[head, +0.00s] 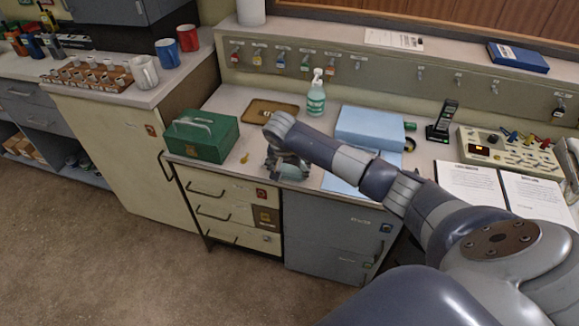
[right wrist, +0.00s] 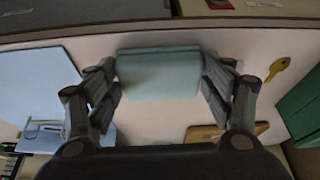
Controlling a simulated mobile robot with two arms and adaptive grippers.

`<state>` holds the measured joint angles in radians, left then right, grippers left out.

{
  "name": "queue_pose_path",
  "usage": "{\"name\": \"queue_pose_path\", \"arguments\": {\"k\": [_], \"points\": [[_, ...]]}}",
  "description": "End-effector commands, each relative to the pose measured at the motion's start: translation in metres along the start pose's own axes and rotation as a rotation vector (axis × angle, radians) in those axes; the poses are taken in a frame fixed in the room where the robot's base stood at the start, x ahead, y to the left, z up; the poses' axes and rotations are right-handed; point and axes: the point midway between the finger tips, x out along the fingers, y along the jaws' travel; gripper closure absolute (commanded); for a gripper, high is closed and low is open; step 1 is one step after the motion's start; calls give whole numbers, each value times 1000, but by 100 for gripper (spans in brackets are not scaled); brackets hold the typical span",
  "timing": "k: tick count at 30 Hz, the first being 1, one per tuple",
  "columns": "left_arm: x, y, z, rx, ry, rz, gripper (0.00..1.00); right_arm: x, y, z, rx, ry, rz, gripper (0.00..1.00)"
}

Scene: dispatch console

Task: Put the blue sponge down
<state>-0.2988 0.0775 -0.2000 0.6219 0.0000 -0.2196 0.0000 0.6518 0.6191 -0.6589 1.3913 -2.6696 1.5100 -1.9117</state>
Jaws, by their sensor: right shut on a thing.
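The blue sponge (right wrist: 158,75), a pale teal-blue block, sits between the two fingers of my right gripper (right wrist: 160,78) in the right wrist view. The fingers press on its left and right ends. In the head view my right gripper (head: 287,163) points down over the front of the desk, between the green box and the light blue binder. The sponge (head: 293,172) shows there partly, behind the fingers. I cannot tell whether its underside touches the desk top. My left gripper is not in view.
The green cash box (head: 201,136) stands left, with a yellow key (head: 244,158) beside it. A brown clipboard (head: 270,112) and a spray bottle (head: 316,96) are behind. The light blue binder (head: 368,127) lies right. The desk's front edge is close to the gripper.

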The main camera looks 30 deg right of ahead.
Motion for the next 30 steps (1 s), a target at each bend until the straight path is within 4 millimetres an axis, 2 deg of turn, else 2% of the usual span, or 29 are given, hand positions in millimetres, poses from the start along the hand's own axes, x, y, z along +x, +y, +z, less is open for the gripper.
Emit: {"name": "queue_pose_path", "arguments": {"k": [1,2,4,5,16,20,25,30], "points": [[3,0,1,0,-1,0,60,3,0,1,0,1,0,60],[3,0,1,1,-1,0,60,3,0,1,0,1,0,23],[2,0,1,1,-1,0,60,2,0,0,0,0,0,8],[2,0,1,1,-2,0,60,2,0,0,0,0,0,5],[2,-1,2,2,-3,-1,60,1,0,1,0,0,0,5],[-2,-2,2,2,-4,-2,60,-4,0,-1,-1,0,-1,5],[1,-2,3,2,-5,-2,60,-32,0,-2,-2,4,-3,5],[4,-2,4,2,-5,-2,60,-71,-1,-2,-1,5,-4,5]]}}
